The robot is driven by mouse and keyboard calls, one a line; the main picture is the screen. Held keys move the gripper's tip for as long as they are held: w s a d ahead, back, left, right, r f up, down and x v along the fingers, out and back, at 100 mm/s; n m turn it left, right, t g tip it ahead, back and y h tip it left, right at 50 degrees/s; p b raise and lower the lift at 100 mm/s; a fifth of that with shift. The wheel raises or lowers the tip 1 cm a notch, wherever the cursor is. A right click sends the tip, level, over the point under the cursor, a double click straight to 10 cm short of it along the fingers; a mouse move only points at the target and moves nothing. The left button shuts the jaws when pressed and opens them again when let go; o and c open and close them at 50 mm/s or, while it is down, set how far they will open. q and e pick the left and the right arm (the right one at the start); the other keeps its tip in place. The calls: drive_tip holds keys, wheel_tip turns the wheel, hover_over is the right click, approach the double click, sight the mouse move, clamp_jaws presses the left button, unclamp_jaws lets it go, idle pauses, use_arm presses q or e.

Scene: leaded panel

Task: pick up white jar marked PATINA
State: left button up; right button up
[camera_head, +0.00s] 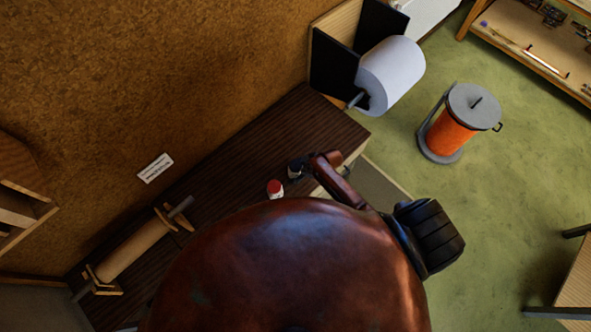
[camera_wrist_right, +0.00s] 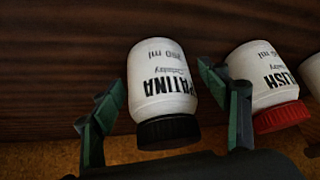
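The white PATINA jar (camera_wrist_right: 163,85) with a black lid is in the middle of the right wrist view, its lettering upside down there. My right gripper (camera_wrist_right: 160,78) is open, with one green-and-black finger on each side of the jar. A gap shows between the jar and each finger. In the head view the dark right gripper (camera_head: 297,165) is small and partly hidden by my arm, over the dark wooden bench top. I cannot clearly make out the PATINA jar there. My left gripper is not in view.
Part of another pale jar (camera_wrist_right: 312,75) is at the right edge. A paper roll (camera_head: 391,75) hangs beyond the bench (camera_head: 240,150).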

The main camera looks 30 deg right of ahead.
drive_tip(key=c, duration=1.4)
drive_tip(key=shift+c, duration=0.3)
drive_tip(key=shift+r, duration=0.1)
